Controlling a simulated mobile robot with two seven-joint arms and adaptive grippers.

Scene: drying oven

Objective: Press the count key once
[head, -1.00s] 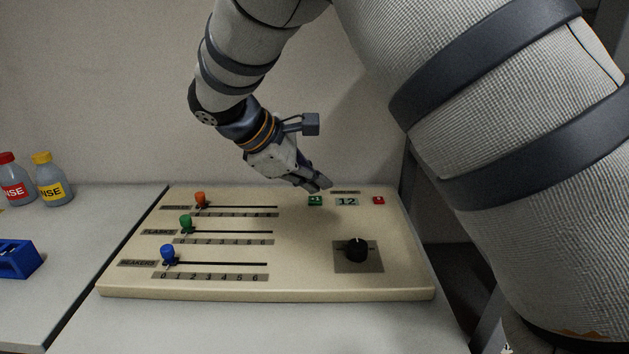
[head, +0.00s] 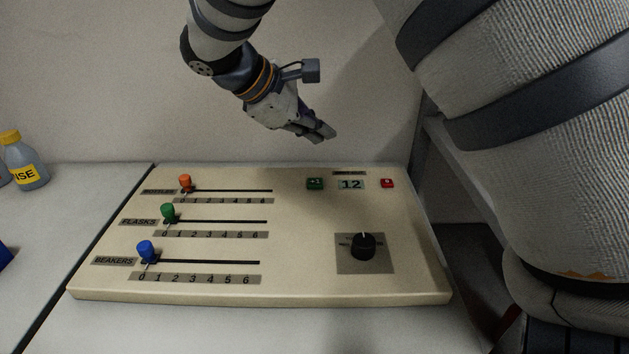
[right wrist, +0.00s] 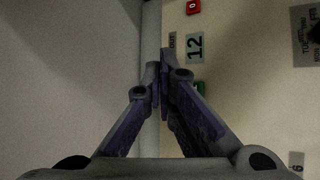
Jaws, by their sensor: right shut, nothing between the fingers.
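The green count key (head: 315,183), marked +1, sits on the cream panel (head: 290,270) left of a small display (head: 351,184) reading 12. A red key (head: 388,183) is right of the display. My right gripper (head: 326,134) is shut and empty, above and behind the green key, clear of the panel. In the right wrist view the shut fingers (right wrist: 160,75) lie over the panel's back edge, and the green key (right wrist: 201,87) is partly hidden by a finger. My left gripper is not in view.
Three sliders with orange (head: 185,183), green (head: 168,212) and blue (head: 147,250) knobs stand at the left ends of their slots. A black dial (head: 363,246) is at the panel's right. A yellow-capped bottle (head: 24,165) stands at far left. The wall is behind.

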